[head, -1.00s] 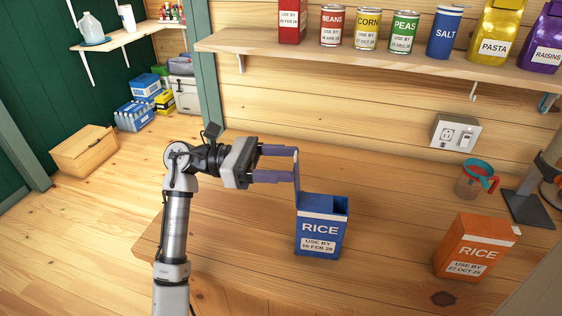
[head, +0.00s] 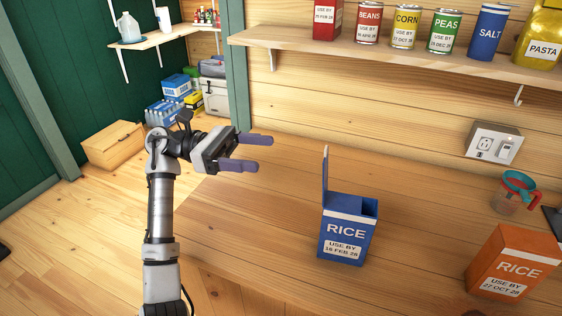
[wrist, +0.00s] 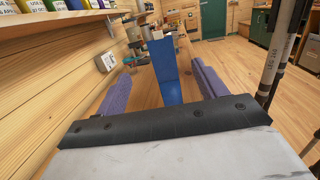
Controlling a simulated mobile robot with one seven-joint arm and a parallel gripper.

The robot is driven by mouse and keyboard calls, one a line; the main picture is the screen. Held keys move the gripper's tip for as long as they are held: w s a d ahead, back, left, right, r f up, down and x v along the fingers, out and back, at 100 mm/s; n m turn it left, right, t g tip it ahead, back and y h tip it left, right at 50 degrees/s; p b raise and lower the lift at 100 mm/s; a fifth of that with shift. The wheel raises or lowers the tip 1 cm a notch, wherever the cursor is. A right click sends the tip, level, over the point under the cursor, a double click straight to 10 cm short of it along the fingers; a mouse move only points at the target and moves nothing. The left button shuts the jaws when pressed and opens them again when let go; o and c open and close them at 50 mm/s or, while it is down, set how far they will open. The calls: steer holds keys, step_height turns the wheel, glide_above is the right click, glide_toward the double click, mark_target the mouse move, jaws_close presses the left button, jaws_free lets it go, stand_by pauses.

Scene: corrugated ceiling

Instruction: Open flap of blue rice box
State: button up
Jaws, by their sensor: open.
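The blue rice box (head: 343,243) stands upright on the wooden counter in the head view. Its flap (head: 325,176) stands up nearly vertical at the box's left side, and the top opening (head: 354,204) shows. My gripper (head: 265,153) is open and empty, to the left of the flap and apart from it. In the wrist view the blue box (wrist: 165,72) shows ahead between the two purple fingers, with a gap on both sides.
An orange rice box (head: 514,262) stands at the right on the counter (head: 260,220). Behind it are a measuring cup (head: 514,192) and a wall outlet (head: 493,145). A shelf (head: 400,55) of cans and packets runs above. Counter space left of the blue box is clear.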

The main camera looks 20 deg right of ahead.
steer(key=shift+v, duration=1.25)
